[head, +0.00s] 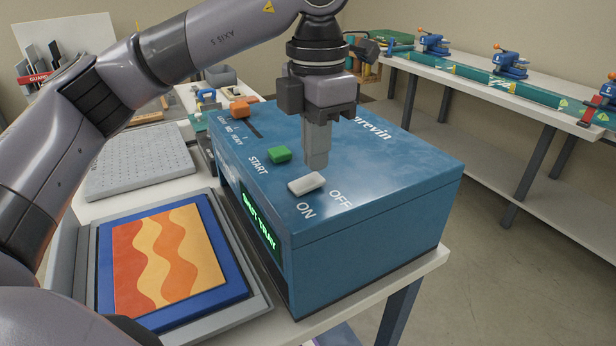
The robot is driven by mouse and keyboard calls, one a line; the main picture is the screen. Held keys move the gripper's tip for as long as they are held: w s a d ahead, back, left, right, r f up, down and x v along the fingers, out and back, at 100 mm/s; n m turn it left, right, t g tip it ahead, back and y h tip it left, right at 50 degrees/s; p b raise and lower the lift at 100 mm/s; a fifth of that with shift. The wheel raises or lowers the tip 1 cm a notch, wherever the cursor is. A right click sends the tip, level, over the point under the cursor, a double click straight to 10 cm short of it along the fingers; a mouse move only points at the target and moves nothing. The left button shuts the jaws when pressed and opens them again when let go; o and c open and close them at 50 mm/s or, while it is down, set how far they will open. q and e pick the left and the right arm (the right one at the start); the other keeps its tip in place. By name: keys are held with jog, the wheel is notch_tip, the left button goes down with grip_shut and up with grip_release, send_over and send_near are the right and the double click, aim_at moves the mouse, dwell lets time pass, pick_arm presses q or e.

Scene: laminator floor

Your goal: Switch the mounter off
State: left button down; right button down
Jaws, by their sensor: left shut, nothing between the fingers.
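The mounter (400,195) is a blue box on the white table. On its top is a white rocker switch (305,185), with the word OFF by its right end and ON by its left end. I cannot tell which end is pressed down. My right gripper is not in view.
A green START button (279,154) and an orange slider knob (240,109) sit on the same top. A grey tray (250,304) with a blue-framed wavy print (165,258) lies in front. A perforated grey plate (140,165) is behind it. A bench (480,75) stands right.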

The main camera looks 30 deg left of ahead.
aim_at(315, 178)
pick_arm(q)
jog(key=shift+f+b, duration=0.8)
jog(key=shift+f, duration=0.25)
dwell(0.8)
jog(key=shift+r, duration=0.15)
notch_tip(315, 178, up, 7)
jog(key=p, duration=0.5)
jog(key=shift+p, duration=0.35)
dwell(0.3)
